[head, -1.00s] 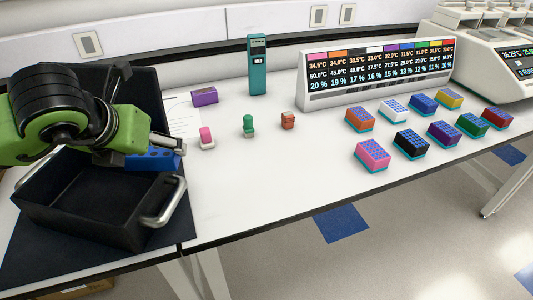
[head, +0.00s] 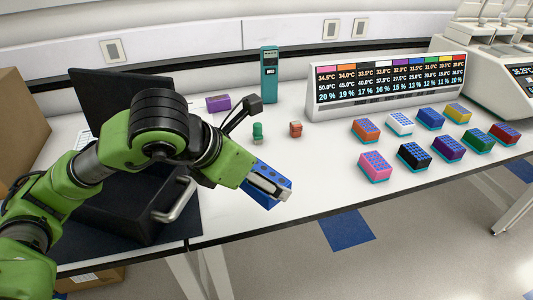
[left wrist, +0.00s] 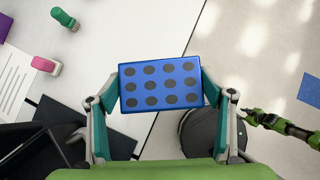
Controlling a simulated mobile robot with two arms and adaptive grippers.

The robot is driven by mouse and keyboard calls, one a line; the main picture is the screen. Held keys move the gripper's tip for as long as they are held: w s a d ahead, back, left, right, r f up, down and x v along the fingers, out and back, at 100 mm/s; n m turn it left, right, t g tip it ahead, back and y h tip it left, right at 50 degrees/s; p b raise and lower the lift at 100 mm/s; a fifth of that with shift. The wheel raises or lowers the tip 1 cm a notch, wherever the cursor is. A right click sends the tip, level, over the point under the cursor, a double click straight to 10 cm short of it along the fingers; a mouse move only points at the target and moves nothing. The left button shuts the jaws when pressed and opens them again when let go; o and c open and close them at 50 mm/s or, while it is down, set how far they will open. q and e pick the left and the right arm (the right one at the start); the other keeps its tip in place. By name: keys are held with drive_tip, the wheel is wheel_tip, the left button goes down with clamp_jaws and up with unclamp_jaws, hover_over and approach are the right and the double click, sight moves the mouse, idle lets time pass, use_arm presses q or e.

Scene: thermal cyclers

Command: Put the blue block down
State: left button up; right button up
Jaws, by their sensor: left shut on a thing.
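The blue block (head: 272,173) is held in my left gripper (head: 268,188), which is near the table's front edge, right of the black bin. In the left wrist view the blue block (left wrist: 161,84) shows its top with rows of dark wells, clamped between the two teal fingers of my left gripper (left wrist: 160,95). The table edge passes behind the block in that view. A gap to the table cannot be judged clearly. A small dark and green arm end, seemingly my right one, shows at the right of the left wrist view; its jaws are too small to read.
The black bin (head: 120,205) with a silver handle stands left. Green (head: 257,132), orange-brown (head: 295,129) and purple (head: 218,103) items stand behind; a pink one (left wrist: 45,65) shows in the wrist view. Several colored blocks, including another blue one (head: 430,117), stand right. White table is clear between.

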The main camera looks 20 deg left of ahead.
use_arm(q)
drive_tip(key=shift+s+d+r+m+h, duration=0.15)
drive_tip(key=shift+s+d+m+h, duration=0.1)
drive_tip(key=shift+s+m+h, duration=0.2)
drive_tip(key=shift+w+p, duration=0.15)
drive_tip(key=shift+p, duration=0.2)
drive_tip(key=w+a+f+p, duration=0.1)
drive_tip(key=w+f, duration=0.2)
drive_tip(key=w, duration=0.1)
drive_tip(key=w+a+f+p, duration=0.1)
drive_tip(key=w+f+p, duration=0.1)
drive_tip(key=w+f, duration=0.1)
drive_tip(key=w+a+f+p, duration=0.1)
drive_tip(key=w+f, duration=0.2)
drive_tip(key=w, duration=0.3)
drive_tip(key=shift+a+f, duration=0.35)
drive_tip(key=shift+f, duration=0.05)
wheel_tip(320, 180, down, 2)
drive_tip(key=shift+f+p, duration=0.1)
drive_tip(key=shift+p, duration=0.9)
drive_tip(key=shift+f, duration=0.5)
drive_tip(key=shift+f, duration=0.1)
